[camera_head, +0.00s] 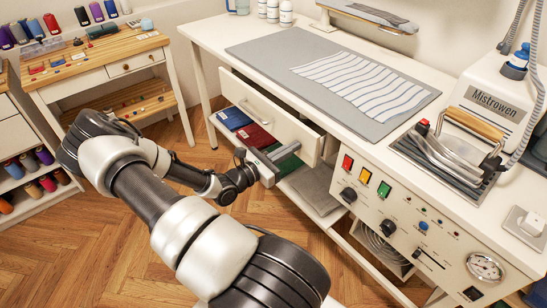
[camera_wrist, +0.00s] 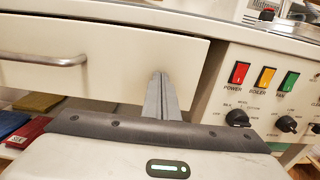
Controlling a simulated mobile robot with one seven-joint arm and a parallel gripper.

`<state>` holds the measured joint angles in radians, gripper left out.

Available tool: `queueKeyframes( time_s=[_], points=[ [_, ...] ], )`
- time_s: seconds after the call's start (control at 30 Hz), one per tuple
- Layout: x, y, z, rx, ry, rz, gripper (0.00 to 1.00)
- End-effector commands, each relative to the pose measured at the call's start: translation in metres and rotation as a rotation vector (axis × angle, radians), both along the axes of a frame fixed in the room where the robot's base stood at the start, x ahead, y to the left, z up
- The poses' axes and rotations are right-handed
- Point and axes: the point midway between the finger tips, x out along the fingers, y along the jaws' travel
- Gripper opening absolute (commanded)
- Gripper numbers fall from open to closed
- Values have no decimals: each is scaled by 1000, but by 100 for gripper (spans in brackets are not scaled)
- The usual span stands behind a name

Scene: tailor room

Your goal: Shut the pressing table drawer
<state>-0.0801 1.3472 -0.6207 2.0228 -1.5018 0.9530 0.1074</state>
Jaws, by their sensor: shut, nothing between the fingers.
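The pressing table (camera_head: 215,38) has a white drawer (camera_head: 290,127) below its top. The drawer stands partly open, with a dark gap showing behind its front panel. In the wrist view the drawer front (camera_wrist: 110,75) fills the upper left, with the handle (camera_wrist: 40,60) at far left. My gripper (camera_head: 288,152) is at the right end of the drawer front, its fingers closed together and empty. In the wrist view the fingertips (camera_wrist: 162,80) overlap the panel's right part; I cannot tell whether they touch it.
A control panel (camera_head: 395,215) with switches and knobs is right of the drawer. A steam iron (camera_head: 462,140) and a striped cloth (camera_head: 365,85) are on the table. Folded fabrics (camera_head: 245,128) lie on the shelf beneath. A wooden side table (camera_head: 95,70) stands at left; wooden floor between is clear.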

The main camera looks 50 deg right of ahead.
Motion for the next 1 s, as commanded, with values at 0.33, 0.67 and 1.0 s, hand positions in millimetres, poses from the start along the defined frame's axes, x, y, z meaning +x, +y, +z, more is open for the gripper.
queueKeyframes(
  time_s=[0.33, 0.67, 1.0],
  points=[
    [-10, -40, 0, 0, 0, 0, 0],
    [-11, -48, 1, -3, 0, 0, 0],
    [-8, -45, 2, -3, -1, 1, 0]
  ],
)
